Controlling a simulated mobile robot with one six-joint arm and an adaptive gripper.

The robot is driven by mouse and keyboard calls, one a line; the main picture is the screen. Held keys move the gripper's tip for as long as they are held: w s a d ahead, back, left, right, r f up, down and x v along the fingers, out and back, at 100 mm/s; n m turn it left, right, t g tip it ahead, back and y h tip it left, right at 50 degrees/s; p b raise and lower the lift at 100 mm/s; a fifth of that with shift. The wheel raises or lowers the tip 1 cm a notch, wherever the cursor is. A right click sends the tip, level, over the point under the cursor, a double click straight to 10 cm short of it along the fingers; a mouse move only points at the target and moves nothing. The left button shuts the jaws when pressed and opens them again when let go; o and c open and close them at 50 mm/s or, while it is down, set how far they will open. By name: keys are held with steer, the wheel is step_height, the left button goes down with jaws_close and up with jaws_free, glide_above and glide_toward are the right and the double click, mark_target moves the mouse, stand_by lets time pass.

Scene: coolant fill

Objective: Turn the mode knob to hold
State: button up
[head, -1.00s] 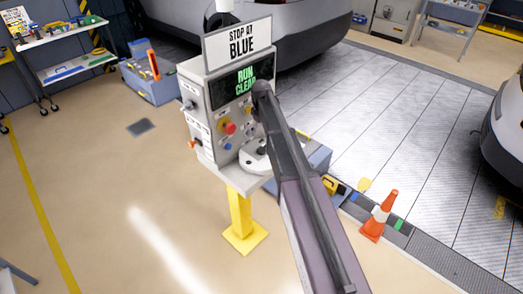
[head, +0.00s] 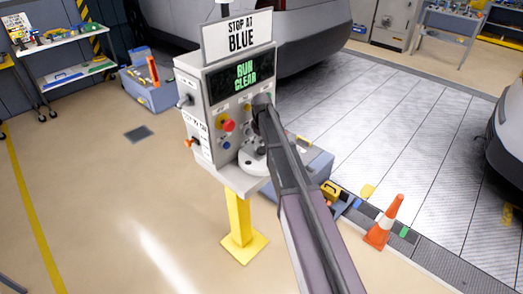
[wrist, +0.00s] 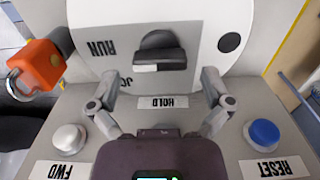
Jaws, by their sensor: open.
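The mode knob (wrist: 160,50) is a black bar handle on a pale round plate (wrist: 205,30) in the wrist view. Its bar lies roughly left-right, with a white patch on its lower left part. In the head view my arm covers most of the knob area of the control box (head: 200,90).
In the wrist view a white FWD button (wrist: 68,138) and a blue RESET button (wrist: 264,132) flank my gripper, and an orange block (wrist: 40,67) hangs at left. In the head view a red button (head: 228,125) and a RUN CLEAR display (head: 245,75) are on the box.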

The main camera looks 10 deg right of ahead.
steer(key=shift+f+b, duration=0.45)
steer(key=shift+f, duration=0.25)
steer(key=c, duration=1.2)
